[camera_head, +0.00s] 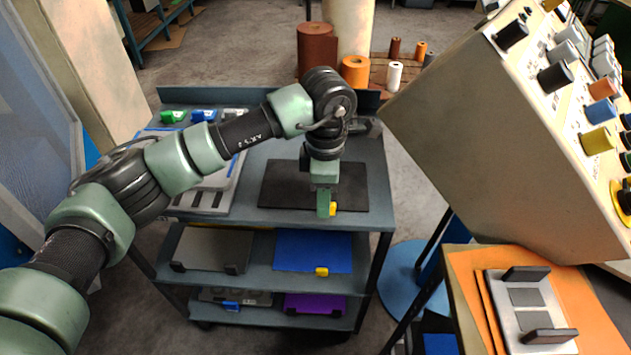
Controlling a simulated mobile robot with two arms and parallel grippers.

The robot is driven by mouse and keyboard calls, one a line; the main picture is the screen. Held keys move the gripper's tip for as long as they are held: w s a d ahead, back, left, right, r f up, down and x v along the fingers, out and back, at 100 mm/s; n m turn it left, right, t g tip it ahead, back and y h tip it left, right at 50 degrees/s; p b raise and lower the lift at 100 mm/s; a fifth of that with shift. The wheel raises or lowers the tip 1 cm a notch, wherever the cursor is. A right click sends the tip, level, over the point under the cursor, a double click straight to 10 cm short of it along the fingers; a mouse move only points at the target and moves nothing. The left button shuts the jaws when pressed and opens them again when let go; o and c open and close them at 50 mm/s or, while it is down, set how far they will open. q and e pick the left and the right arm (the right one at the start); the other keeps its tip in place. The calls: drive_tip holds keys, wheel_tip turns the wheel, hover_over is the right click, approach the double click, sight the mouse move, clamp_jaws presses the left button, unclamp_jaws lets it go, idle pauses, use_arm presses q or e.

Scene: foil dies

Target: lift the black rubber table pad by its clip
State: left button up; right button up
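The black rubber table pad (277,188) lies flat on the top shelf of the blue-grey cart. A yellow clip (333,209) shows at the pad's front edge, partly hidden by my gripper. My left gripper (325,206) points down at the clip, with a green finger just left of the yellow part. The fingers overlap in this view, so I cannot tell whether they are open or shut on the clip. My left arm hides part of the pad's far side. My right gripper is not in view.
The cart's top shelf (376,170) also bears a grey plate (215,182) at left and green, blue and grey clips behind. A blue pad (313,252) with a yellow clip lies on the shelf below. A control box (480,125) stands close at right.

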use_arm(q)
drive_tip(key=shift+f, duration=0.75)
clamp_jaws()
drive_tip(key=shift+r, duration=0.1)
idle(0.8)
